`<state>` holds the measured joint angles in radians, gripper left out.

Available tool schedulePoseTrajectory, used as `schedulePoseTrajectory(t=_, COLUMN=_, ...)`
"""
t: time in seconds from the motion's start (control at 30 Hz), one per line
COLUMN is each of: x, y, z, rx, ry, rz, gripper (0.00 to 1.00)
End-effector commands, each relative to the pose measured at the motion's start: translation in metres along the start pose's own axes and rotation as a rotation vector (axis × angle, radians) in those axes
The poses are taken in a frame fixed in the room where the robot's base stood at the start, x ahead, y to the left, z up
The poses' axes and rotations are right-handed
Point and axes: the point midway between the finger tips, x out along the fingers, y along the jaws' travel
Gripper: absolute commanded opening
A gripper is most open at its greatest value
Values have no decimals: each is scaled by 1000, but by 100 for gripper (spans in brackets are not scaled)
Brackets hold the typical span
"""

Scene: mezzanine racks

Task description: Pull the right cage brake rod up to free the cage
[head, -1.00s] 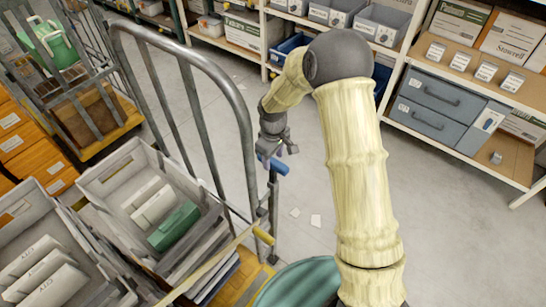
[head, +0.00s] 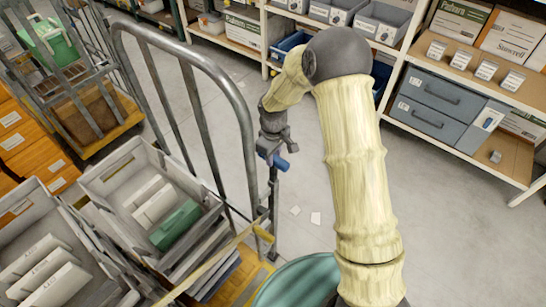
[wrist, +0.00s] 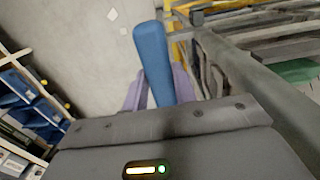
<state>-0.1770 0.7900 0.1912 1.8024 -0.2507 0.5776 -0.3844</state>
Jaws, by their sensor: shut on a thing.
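The right cage brake rod is a thin dark upright rod (head: 273,188) at the near right corner of the grey cage (head: 245,130), topped by a blue handle (head: 282,163). My gripper (head: 272,150) is at the rod's top, shut on the blue handle, and hides part of it in the head view. In the wrist view the blue handle (wrist: 152,62) sticks out between the two greyish-purple fingers (wrist: 158,92). The rod's lower end is partly hidden near a yellow piece (head: 264,234) at the cage's base.
Inside the cage stand grey totes (head: 95,185) with white packets and a green item (head: 175,225). Shelves with drawers (head: 440,108) stand at the back right. Another cage (head: 80,110) is at the upper left. Grey floor (head: 310,190) beside the rod is mostly clear.

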Motion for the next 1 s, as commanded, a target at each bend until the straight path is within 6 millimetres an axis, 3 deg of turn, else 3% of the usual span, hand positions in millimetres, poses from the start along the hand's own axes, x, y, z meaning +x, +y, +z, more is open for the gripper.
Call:
schedulePoseTrajectory(t=0.03, x=-19, y=1, z=-2, rx=1, ry=6, rz=5, gripper=0)
schedulePoseTrajectory(t=0.2, x=-43, y=1, z=-2, rx=1, ry=8, rz=5, gripper=0)
schedulePoseTrajectory(t=0.5, x=-46, y=2, z=-3, rx=1, ry=11, rz=7, gripper=0)
schedulePoseTrajectory(t=0.53, x=-46, y=2, z=-3, rx=1, ry=11, rz=7, gripper=29)
schedulePoseTrajectory(t=0.63, x=-46, y=2, z=-3, rx=1, ry=11, rz=7, gripper=49)
schedulePoseTrajectory(t=1.0, x=-46, y=1, z=-2, rx=1, ry=7, rz=4, gripper=49)
